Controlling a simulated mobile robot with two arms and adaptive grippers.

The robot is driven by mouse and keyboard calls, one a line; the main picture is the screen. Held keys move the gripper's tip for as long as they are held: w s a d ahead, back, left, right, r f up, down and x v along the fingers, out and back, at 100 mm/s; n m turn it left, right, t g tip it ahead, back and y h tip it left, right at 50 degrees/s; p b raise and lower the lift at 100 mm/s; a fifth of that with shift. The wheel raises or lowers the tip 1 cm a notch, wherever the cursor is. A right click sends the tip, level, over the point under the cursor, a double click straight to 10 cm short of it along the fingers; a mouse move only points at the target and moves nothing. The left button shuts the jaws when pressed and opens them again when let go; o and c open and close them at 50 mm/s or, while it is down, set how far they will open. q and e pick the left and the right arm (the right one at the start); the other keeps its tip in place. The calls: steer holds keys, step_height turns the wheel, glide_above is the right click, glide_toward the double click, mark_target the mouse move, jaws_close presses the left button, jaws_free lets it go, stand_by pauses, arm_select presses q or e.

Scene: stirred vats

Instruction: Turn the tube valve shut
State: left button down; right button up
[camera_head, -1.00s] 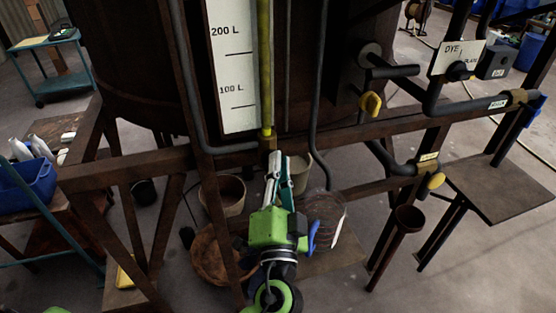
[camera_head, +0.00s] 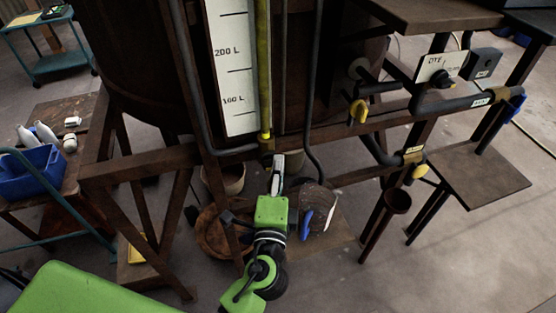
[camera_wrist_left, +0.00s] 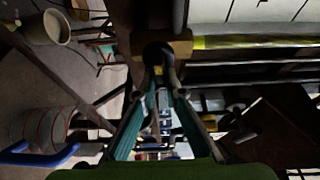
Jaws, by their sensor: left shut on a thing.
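The sight tube (camera_head: 264,75) is a yellow-green vertical tube beside a white level scale on the vat. The tube valve (camera_head: 267,144) is a small brass-coloured block at its foot. In the left wrist view the valve's brass body (camera_wrist_left: 181,45) has a dark round part in front of it. My left gripper (camera_head: 278,164) reaches up to the valve from below. In the left wrist view its fingers (camera_wrist_left: 158,75) close together at that dark part, shut on the valve's handle. The handle is mostly hidden by the fingertips, and its angle is unclear. My right gripper is not in view.
A rusty frame beam (camera_head: 345,136) crosses close to the valve. A grey hose (camera_head: 316,90) hangs to the right. Yellow-handled taps (camera_head: 358,111) and a dye sign (camera_head: 442,67) stand further right.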

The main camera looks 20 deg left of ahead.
arm_select(q)
steer(key=shift+r, duration=0.1)
stand_by(0.4)
steer(key=c, duration=2.1)
jaws_free()
steer(key=v, duration=1.2)
steer(key=shift+a, duration=0.1)
